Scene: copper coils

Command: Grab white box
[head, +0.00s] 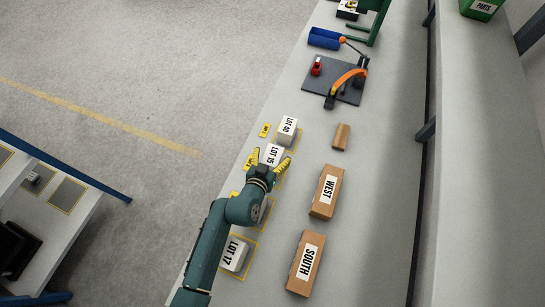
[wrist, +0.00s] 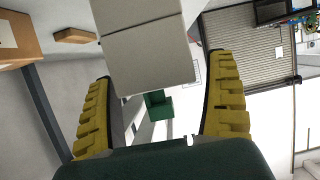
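Several white boxes lie in a row on the bench's left side. The box labelled LOT 15 (head: 273,153) is by my gripper (head: 269,160). The LOT 40 box (head: 287,130) is just beyond it, and the LOT 17 box (head: 236,254) is nearer, beside my arm. In the wrist view, a pale box (wrist: 150,60) shows between and ahead of the yellow fingers, with a gap on each side. My gripper is open. I cannot tell whether any finger touches the box.
Cardboard boxes marked WEST (head: 327,191) and SOUTH (head: 306,263) stand to the right, with a small brown block (head: 341,136) beyond. A dark mat (head: 345,82) with an orange-handled tool and a blue bin (head: 324,39) are farther up the bench.

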